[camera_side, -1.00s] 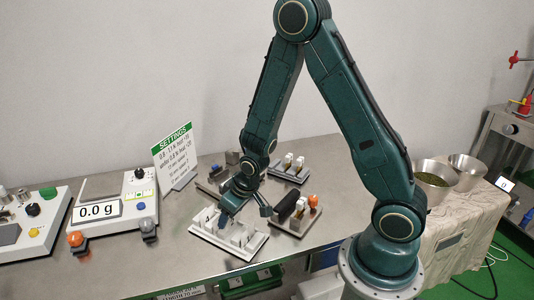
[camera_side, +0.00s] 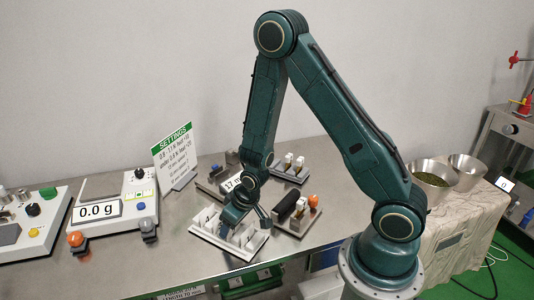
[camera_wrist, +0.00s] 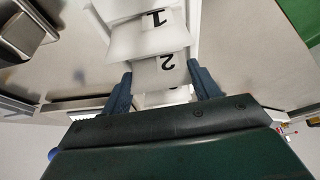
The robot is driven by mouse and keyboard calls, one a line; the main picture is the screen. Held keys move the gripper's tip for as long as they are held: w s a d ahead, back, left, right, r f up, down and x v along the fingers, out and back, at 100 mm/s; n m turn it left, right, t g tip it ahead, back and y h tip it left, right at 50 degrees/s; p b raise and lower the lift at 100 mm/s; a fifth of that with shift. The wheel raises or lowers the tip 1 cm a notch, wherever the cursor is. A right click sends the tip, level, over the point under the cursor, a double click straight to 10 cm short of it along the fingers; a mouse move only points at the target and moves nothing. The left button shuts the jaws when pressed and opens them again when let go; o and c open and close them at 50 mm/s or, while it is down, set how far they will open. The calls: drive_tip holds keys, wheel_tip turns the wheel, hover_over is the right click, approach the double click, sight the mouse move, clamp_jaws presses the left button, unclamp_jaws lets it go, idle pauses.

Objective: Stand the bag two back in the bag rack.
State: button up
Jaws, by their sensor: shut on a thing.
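In the wrist view the two blue fingers of my gripper (camera_wrist: 162,88) are on either side of a white bag marked 2 (camera_wrist: 165,68), and they are shut on it. A white bag marked 1 (camera_wrist: 150,38) is just beyond it, close to it. In the side view my gripper (camera_side: 246,222) is low at the white bag rack (camera_side: 207,229), among its upright white pieces. The bag's lower edge is hidden, so I cannot tell whether it is seated in the slot.
A scale reading 0.0 g (camera_side: 97,211) stands to the left, with the settings sign (camera_side: 173,155) behind. Close to the rack are a block with a dark roller and orange knob (camera_side: 297,213) and a small stand (camera_side: 289,170). Open steel tabletop lies left of the rack.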

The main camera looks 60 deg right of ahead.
drive_tip(key=shift+f, duration=0.15)
drive_tip(key=o, duration=0.9)
drive_tip(key=shift+v, duration=6.15)
drive_tip(key=shift+w, duration=0.1)
